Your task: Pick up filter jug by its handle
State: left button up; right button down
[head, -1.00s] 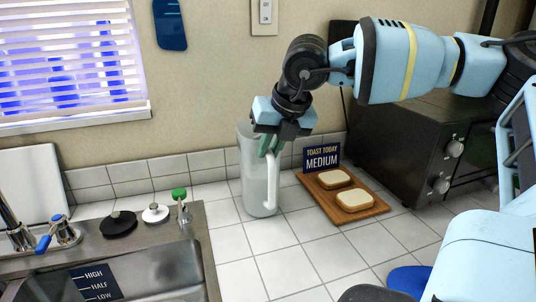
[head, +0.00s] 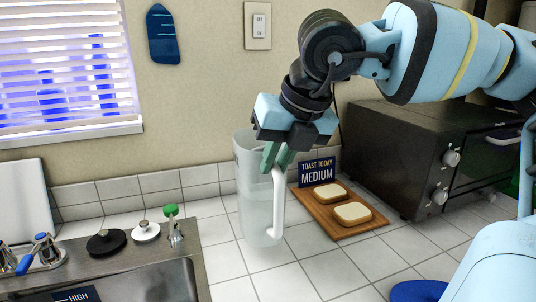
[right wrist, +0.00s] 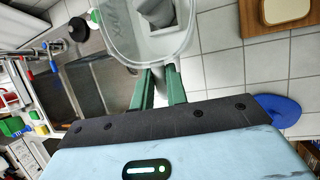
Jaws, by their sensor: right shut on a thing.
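The filter jug (head: 250,190) is a tall, clear, frosted vessel with a white handle (head: 279,205) on its right side. It is upright in front of the tiled backsplash. My right gripper (head: 274,160) points down with its green fingers shut on the upper part of the handle. I cannot tell whether the jug's base touches the counter. In the right wrist view the jug's open top (right wrist: 120,35) shows a grey part inside, and the green fingers (right wrist: 160,88) sit either side of the handle. My left gripper is not in view.
A wooden board (head: 325,222) with two bread slices and a toast sign (head: 317,172) stand right of the jug. A dark toaster oven (head: 400,150) is behind them. The sink (head: 140,285) and its tap parts are left. White tiles (head: 285,280) in front are clear.

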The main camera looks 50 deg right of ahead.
jog(key=s+a, duration=0.4)
jog(key=s, duration=0.1)
jog(key=shift+s+a+r+b, duration=0.15)
jog(key=shift+s+r+b, duration=0.25)
jog(key=shift+r+b, duration=0.05)
